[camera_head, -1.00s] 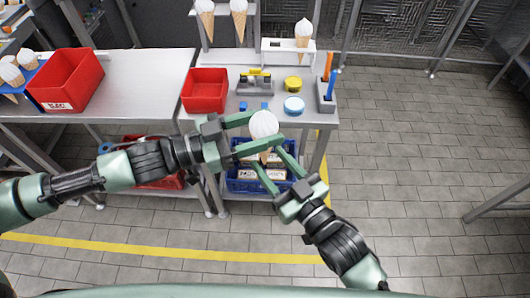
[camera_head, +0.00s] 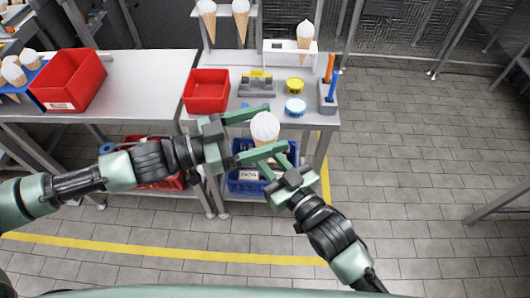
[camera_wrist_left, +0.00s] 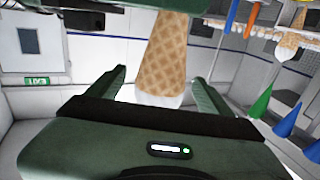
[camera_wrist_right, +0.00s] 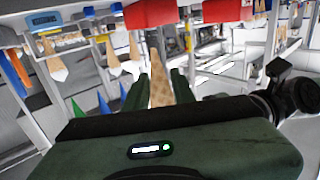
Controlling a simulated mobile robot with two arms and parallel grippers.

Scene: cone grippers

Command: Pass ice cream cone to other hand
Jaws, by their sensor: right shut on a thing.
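The ice cream cone (camera_head: 265,126), with a white scoop on top and a tan waffle body, is held upright in front of the workbench in the head view. My right gripper (camera_head: 273,162) is shut on its lower waffle part, which my fingers partly hide. In the right wrist view the waffle (camera_wrist_right: 160,88) sits between the close fingers. My left gripper (camera_head: 278,126) is open, with its fingers on either side of the cone. The left wrist view shows gaps between the waffle (camera_wrist_left: 163,55) and both left fingers.
The steel bench (camera_head: 150,75) behind carries two red bins (camera_head: 206,91) (camera_head: 72,80), a yellow can (camera_head: 294,86), a pale blue round container (camera_head: 295,107) and a white holder (camera_head: 285,46) with another cone (camera_head: 305,36). A blue crate (camera_head: 245,183) is below.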

